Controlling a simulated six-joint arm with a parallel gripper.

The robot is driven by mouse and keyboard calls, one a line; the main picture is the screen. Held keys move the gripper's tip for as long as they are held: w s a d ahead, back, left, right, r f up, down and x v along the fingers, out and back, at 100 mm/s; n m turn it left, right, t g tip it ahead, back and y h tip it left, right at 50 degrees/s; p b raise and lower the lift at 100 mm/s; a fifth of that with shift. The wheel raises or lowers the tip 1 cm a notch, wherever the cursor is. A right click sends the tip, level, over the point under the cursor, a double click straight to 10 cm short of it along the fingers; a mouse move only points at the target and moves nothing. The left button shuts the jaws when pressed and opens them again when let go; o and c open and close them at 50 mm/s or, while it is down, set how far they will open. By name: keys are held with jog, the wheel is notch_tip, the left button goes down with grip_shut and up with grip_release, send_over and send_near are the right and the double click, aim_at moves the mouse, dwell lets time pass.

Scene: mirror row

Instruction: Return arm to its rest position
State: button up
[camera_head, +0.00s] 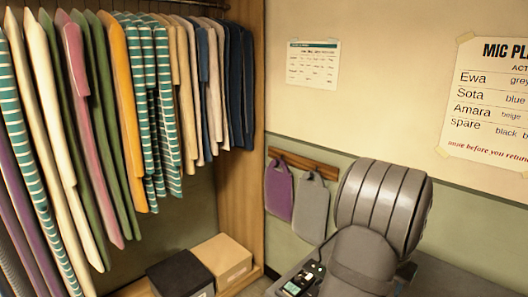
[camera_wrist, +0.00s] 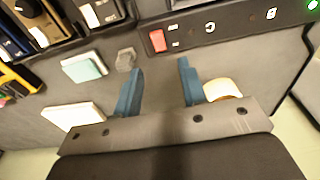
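My gripper (camera_wrist: 160,74) shows in the wrist view with its two blue fingers spread apart. Nothing is between the fingers, and a bare grey surface (camera_wrist: 160,97) lies beyond them. In the head view only grey rounded parts of my arm show at the lower right, folded close to the camera. The gripper itself is not visible there.
In the wrist view, a dark panel (camera_wrist: 225,28), a small grey block (camera_wrist: 126,60), a pale teal block (camera_wrist: 85,67), a white block (camera_wrist: 73,115) and a cream roll (camera_wrist: 222,88) are nearby. The head view shows hanging clothes (camera_head: 135,100) and a wall list (camera_head: 490,100).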

jog(key=f, duration=0.7)
jog(key=shift+w+d, duration=0.2)
jog(key=shift+s+a+r+t+h, duration=0.15)
jog(key=shift+r+t+h, duration=0.1)
jog(key=shift+t+h, duration=0.15)
jog(key=shift+s+a+t+h, duration=0.2)
jog(key=shift+t+h, duration=0.6)
notch_tip(320, 180, up, 16)
jog(key=s+a+g+y, duration=0.1)
jog(key=s+a, duration=0.1)
jog(key=s, duration=0.1)
jog(key=shift+a+r, duration=0.15)
jog(key=shift+a, duration=0.25)
jog(key=shift+o, duration=0.5)
dwell(1.3)
